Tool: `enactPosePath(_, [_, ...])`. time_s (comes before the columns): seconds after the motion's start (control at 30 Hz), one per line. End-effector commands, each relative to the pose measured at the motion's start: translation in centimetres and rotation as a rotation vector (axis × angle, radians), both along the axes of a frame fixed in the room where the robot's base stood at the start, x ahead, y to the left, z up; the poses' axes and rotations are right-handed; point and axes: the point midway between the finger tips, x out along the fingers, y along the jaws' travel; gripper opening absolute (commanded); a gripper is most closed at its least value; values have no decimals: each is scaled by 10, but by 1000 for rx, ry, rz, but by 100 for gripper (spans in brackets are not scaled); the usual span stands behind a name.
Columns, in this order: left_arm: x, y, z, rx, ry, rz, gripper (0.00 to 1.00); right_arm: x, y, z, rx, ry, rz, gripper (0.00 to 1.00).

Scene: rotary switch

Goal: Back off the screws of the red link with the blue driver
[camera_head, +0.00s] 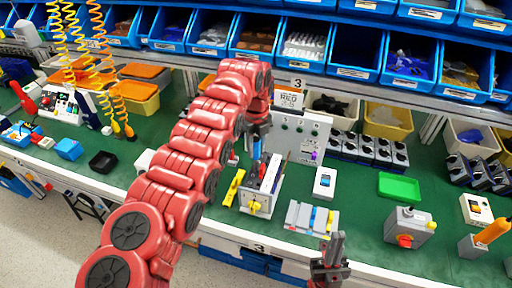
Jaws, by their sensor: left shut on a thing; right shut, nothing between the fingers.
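My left gripper (258,132), at the end of the red arm, is shut on the blue driver (256,150). The driver points down, over the grey rotary switch unit (257,192) with a yellow knob on its front. I cannot tell whether its tip touches a screw. The red link and its screws are too small or hidden to make out clearly. My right gripper (330,264) is shut and empty, low in the picture, in front of the green bench's front edge and below a grey block with blue and yellow parts (311,218).
A grey panel (300,135) stands behind the unit. A white switch box (324,182), a green tray (399,187) and a grey box with a red button (409,228) are to the right. Blue bins (355,52) line the back.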

Motion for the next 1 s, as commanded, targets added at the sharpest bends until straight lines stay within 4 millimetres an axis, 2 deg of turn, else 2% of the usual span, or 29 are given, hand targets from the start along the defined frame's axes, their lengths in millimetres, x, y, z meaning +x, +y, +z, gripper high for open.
enactPosePath(0.37, [-1, 0, -2, 1, 3, 7, 0, 0, 0, -1, 0, 0, 0, 0])
enactPosePath(0.7, [0, -1, -2, 0, 2, 387, 0, 0, 0, -11, 0, 0, 0, 0])
enactPosePath(1.0, [0, -1, -1, 1, 3, 414, 0, 0, 0, -11, 0, 0, 0, 0])
